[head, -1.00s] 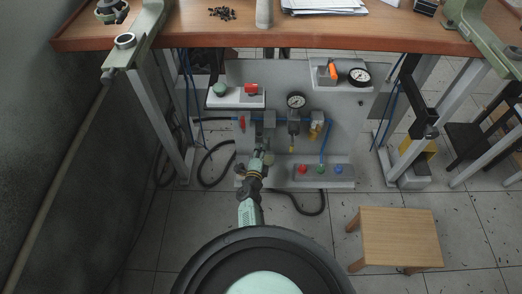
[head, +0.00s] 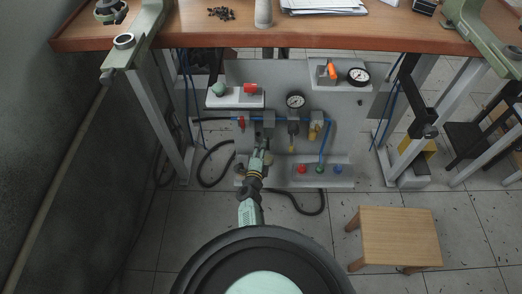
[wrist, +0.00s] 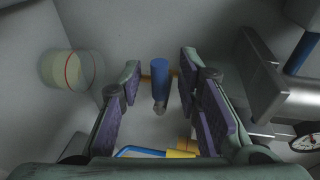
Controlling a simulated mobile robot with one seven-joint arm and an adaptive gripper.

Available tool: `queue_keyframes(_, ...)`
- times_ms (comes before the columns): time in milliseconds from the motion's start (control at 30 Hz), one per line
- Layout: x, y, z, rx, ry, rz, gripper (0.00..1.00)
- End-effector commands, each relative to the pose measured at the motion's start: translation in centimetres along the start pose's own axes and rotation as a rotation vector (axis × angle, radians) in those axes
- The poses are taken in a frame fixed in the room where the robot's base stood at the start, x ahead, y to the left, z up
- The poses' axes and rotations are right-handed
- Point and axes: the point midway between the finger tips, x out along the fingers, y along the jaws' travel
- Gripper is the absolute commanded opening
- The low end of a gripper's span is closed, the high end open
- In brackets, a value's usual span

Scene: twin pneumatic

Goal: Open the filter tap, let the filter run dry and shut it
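My gripper (head: 261,147) reaches up to the pneumatic panel, under a grey block (head: 269,119) in the blue air line. In the wrist view my gripper (wrist: 162,88) is open, with one purple-padded finger on each side of a small blue handle (wrist: 159,78), which looks like the filter tap. Gaps show between the handle and both pads. A clear cup with a red ring (wrist: 70,69) is left of the fingers; it may be the filter bowl, and its liquid level cannot be told. In the head view my gripper hides the tap.
A red handle (head: 241,122) is left of the grey block; a pressure gauge (head: 295,101) and yellow-marked unit (head: 316,130) are to its right. Red, green and blue buttons sit on a lower ledge (head: 342,181). A wooden bench (head: 290,39) overhangs the panel. A stool (head: 400,238) stands right.

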Motion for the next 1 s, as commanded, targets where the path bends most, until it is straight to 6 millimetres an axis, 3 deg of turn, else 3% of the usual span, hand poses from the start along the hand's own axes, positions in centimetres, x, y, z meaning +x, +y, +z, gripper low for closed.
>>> queue_keyframes(267,-1.1,0.1,0.1,-0.001,-0.003,0.000,0.31)
queue_keyframes(700,-9.7,0.1,0.0,0.001,-0.001,0.001,0.31)
queue_keyframes(1000,-12.0,0.0,0.0,0.000,0.000,0.000,0.31)
